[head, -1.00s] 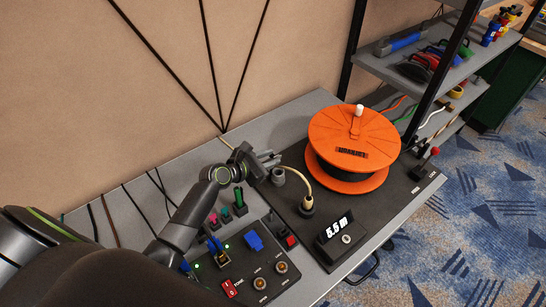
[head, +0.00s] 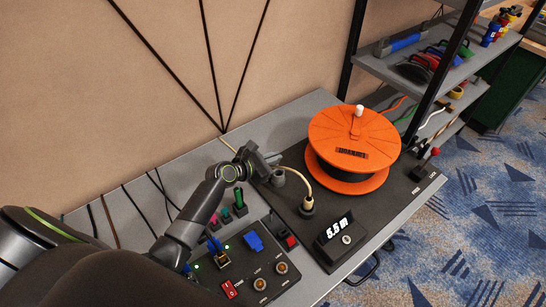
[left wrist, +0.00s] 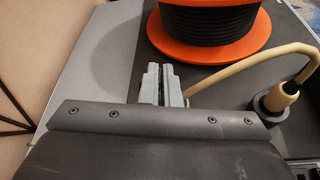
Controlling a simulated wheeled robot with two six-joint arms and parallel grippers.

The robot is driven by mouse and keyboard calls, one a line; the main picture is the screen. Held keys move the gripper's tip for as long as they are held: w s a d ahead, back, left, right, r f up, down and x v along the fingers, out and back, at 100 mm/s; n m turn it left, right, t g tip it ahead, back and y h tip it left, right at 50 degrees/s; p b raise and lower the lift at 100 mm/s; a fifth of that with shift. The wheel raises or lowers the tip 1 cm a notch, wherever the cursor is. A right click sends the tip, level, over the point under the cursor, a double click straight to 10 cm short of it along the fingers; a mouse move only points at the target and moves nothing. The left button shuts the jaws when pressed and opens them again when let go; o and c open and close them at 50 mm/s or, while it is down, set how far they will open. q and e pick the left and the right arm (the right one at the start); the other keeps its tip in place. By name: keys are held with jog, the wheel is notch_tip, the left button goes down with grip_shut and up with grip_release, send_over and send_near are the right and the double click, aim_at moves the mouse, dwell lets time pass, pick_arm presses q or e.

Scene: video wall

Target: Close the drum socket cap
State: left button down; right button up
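The orange cable drum (head: 340,175) stands on the black panel of the bench. I cannot make out its socket cap for certain. A short grey cylinder (head: 278,178) stands left of the drum, just below my left gripper (head: 273,158). A beige cable runs from near it to a black socket (head: 306,208) in front of the drum. The left wrist view shows the drum (left wrist: 205,50), the cable (left wrist: 230,70) and the socket (left wrist: 272,102). There the grey fingers (left wrist: 161,84) lie close together with nothing visible between them. My right gripper is out of view.
A length display (head: 335,231) stands in front of the drum. A control panel (head: 240,262) with a blue connector, a red switch and round sockets lies nearer. Coloured plugs (head: 238,198) stand behind it. A shelf rack (head: 440,70) stands at the back right.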

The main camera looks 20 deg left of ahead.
pick_arm(q)
jog(key=shift+s+d, duration=0.1)
jog(key=shift+s+d+f+m+y+p, duration=0.25)
jog(key=shift+d+m+y+p, duration=0.2)
jog(key=shift+m, duration=0.25)
jog(key=shift+s+d+f+m+t+y, duration=0.3)
jog(key=shift+d+m+t, duration=0.1)
jog(key=shift+m+t, duration=0.15)
jog(key=shift+s+d+f+m+t+y+b, duration=0.3)
jog(key=shift+d+f+m+t+y+b, duration=0.25)
jog(key=shift+m+b, duration=0.6)
jog(key=shift+d+f, duration=0.1)
jog(key=c, duration=2.1)
grip_release()
